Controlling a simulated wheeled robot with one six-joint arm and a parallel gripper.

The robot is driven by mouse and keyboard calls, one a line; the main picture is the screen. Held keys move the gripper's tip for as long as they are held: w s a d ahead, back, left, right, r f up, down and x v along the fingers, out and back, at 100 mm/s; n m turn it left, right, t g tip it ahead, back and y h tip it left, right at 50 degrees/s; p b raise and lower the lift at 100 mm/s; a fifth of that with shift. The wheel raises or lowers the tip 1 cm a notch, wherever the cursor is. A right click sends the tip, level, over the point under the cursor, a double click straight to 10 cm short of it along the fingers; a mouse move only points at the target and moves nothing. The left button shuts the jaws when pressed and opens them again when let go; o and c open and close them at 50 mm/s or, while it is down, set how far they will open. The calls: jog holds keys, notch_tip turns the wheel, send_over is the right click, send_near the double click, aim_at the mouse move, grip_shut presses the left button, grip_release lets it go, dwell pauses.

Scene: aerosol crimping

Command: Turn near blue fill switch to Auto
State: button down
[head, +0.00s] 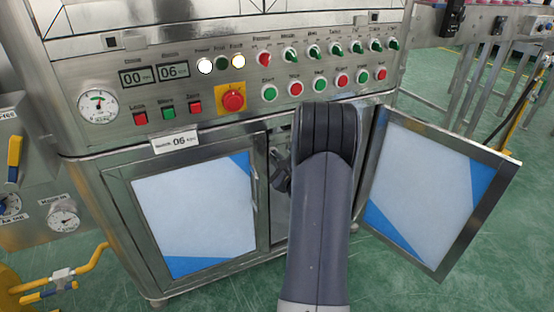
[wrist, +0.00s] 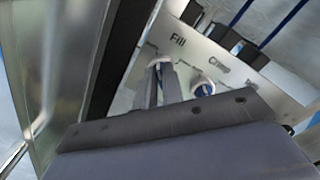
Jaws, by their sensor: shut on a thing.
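In the wrist view, a grey panel (wrist: 132,90) carries a "Fill" label, with a "Crimp" label to its right. My gripper (wrist: 163,72) reaches to the panel just below the "Fill" label. Its two narrow fingers are shut on the fill switch (wrist: 161,62), which they mostly cover, so I cannot tell its position. A second switch with a blue knob and pale ring (wrist: 204,88) sits to the right, below "Crimp", apart from the fingers. In the head view my arm reaches into the cabinet and hides the gripper and the switches.
The right cabinet door (head: 418,190) stands open beside my arm. The left door (head: 195,215) is closed. Above is the control panel (head: 215,95) with buttons, selectors and a red emergency stop (head: 233,100). The green floor (head: 500,260) is clear at the right.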

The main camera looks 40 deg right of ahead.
dwell(0.4)
jog(key=c, duration=1.5)
grip_release()
jog(key=shift+c, duration=0.2)
jog(key=p+v, duration=0.2)
jog(key=v, duration=0.8)
jog(key=shift+s+p, duration=0.35)
jog(key=shift+s, duration=0.05)
jog(key=b+x, duration=0.2)
jog(key=x, duration=0.9)
jog(key=shift+b, duration=0.35)
